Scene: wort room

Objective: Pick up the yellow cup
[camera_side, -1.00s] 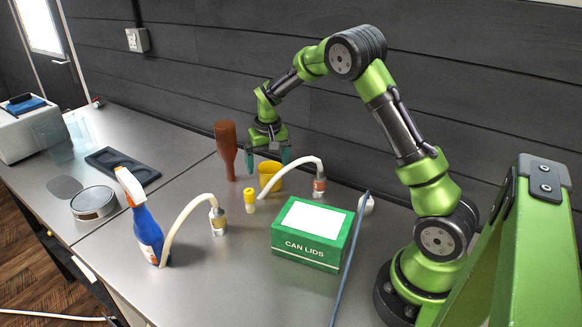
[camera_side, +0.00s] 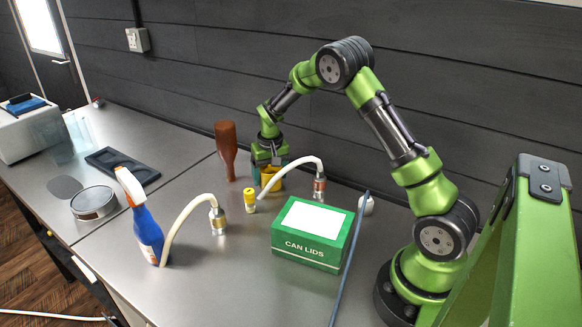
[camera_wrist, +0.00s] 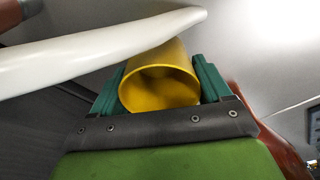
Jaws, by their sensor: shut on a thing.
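The yellow cup (camera_side: 271,181) stands on the metal table in the side view, partly hidden by my gripper (camera_side: 267,174). In the wrist view the cup (camera_wrist: 161,86) sits with its open mouth facing the camera, between the two teal fingers of my gripper (camera_wrist: 160,88). The fingers are shut on the cup's sides, one on each side. The cup looks empty inside. Whether its base still touches the table is hard to tell.
A brown bottle (camera_side: 226,150) stands close left. A small yellow-capped bottle (camera_side: 250,195) and a green can lids box (camera_side: 312,234) stand nearer the camera.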

